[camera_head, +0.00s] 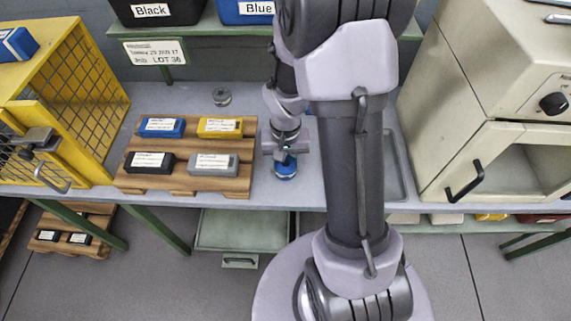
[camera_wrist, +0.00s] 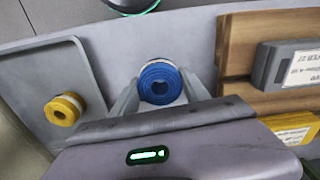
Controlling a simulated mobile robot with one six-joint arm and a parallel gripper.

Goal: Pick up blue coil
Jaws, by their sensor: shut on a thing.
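The blue coil (camera_head: 286,168) is at the front part of the grey bench, just right of the wooden pallet. In the wrist view the blue coil (camera_wrist: 160,82) is a round roll with a dark hole at its centre and a pale rim. My gripper (camera_head: 284,152) points down at it, and in the wrist view my gripper's fingers (camera_wrist: 158,92) lie on either side of the coil, shut on it. I cannot tell whether the coil touches the bench top.
The wooden pallet (camera_head: 182,183) with several labelled boxes stands close by. A yellow coil (camera_wrist: 63,109) sits in a grey recessed tray (camera_wrist: 40,75). A grey coil (camera_head: 221,97) lies farther back. A yellow mesh cage (camera_head: 85,65) is at left, a beige oven (camera_head: 460,110) at right.

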